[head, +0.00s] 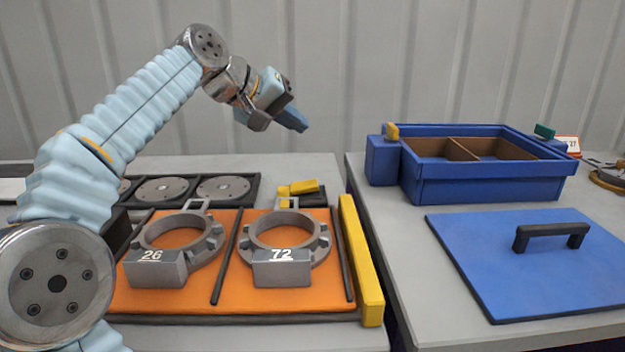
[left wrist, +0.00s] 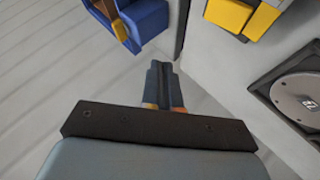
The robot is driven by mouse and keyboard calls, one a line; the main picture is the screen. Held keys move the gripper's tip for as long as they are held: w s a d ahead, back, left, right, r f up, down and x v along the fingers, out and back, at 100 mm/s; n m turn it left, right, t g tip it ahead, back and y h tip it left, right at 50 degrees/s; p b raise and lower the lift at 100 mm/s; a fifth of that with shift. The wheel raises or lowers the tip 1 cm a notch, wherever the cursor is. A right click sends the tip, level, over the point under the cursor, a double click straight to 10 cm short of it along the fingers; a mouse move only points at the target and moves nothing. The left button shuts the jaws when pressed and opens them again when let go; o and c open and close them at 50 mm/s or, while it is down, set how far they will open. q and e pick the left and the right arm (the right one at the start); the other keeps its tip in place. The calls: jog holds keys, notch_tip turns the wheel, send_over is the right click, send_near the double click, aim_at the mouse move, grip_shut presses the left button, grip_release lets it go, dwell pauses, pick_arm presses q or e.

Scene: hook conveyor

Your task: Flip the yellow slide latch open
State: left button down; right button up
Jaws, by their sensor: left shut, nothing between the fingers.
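My left gripper (head: 292,118) is raised above the back of the left table, its fingers pointing down to the right. In the left wrist view the gripper (left wrist: 165,80) has its fingers together with nothing between them. A yellow latch piece (head: 304,187) sits on a dark block behind the orange tray, below the gripper and apart from it. Its top part looks slightly tilted. Yellow parts also show at the top of the left wrist view (left wrist: 230,14), clear of the fingers. My right gripper is not in view.
An orange tray (head: 228,284) holds two grey rings with labels 26 and 72. A long yellow bar (head: 362,262) runs along its right edge. A blue divided box (head: 488,182) and a blue lid (head: 480,282) with a black handle are on the right table. A gap separates the tables.

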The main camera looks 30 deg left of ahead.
pick_arm(q)
jog(key=b, duration=0.2)
send_over(306, 185)
jog(key=f, duration=0.8)
jog(key=shift+a, duration=0.25)
jog(key=shift+d+f+b, duration=0.1)
jog(key=shift+f+b, duration=0.25)
jog(key=shift+b, duration=0.15)
dwell(1.1)
jog(key=shift+f+b, duration=0.3)
jog(key=shift+f, duration=0.1)
jog(key=shift+w+d+f+b, duration=0.1)
jog(key=shift+d+f+b, duration=0.05)
jog(key=shift+f+b, duration=0.25)
dwell(0.6)
jog(key=shift+r, duration=0.1)
jog(key=shift+r+p, duration=0.75)
jog(key=shift+p, duration=0.1)
